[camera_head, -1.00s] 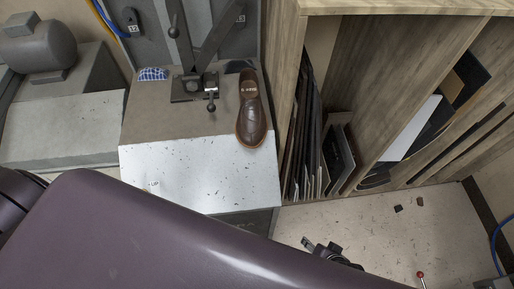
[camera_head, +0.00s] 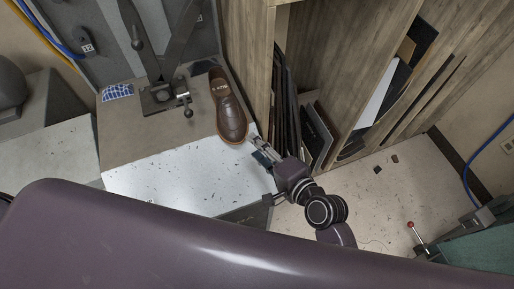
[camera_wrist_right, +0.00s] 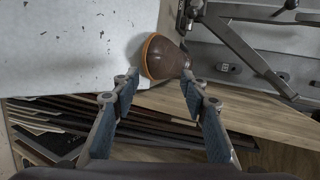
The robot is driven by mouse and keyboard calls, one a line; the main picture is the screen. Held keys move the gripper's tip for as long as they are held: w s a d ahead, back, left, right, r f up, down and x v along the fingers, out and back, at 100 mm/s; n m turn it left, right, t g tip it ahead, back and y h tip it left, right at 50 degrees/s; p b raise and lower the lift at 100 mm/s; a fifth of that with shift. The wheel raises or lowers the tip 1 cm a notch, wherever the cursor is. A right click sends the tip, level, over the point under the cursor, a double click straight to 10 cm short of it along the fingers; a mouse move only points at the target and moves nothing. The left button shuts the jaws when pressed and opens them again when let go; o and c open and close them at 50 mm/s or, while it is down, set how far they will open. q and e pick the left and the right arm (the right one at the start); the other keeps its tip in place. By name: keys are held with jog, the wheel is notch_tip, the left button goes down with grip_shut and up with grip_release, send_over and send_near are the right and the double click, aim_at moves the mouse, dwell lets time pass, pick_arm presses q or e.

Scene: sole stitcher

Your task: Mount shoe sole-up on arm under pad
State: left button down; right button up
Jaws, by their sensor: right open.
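The brown leather shoe (camera_head: 230,112) lies sole-down on the machine's bench, its opening facing up and its toe toward the front. It also shows in the wrist view (camera_wrist_right: 163,57), with its toe just ahead of the fingertips. My right gripper (camera_head: 262,151) is open and empty beside the toe at the bench's right edge. In the wrist view my right gripper (camera_wrist_right: 158,84) has its fingers spread either side of the toe's line. The grey lever mechanism (camera_head: 163,96) stands left of the shoe; I cannot tell its arm from its pad. My left gripper is not in view.
A wooden cabinet (camera_head: 248,62) with upright sheets stands close to the right of the shoe. A blue-white patterned piece (camera_head: 117,91) lies at the bench's back left. The white front of the bench (camera_head: 180,165) is clear.

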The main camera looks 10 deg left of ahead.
aim_at(239, 132)
jog(key=b+x, duration=0.3)
jog(key=x, duration=0.5)
jog(key=shift+d+b, duration=0.1)
jog(key=shift+b, duration=0.2)
jog(key=shift+x, duration=1)
jog(key=shift+c, duration=0.5)
jog(key=c, duration=1)
grip_shut()
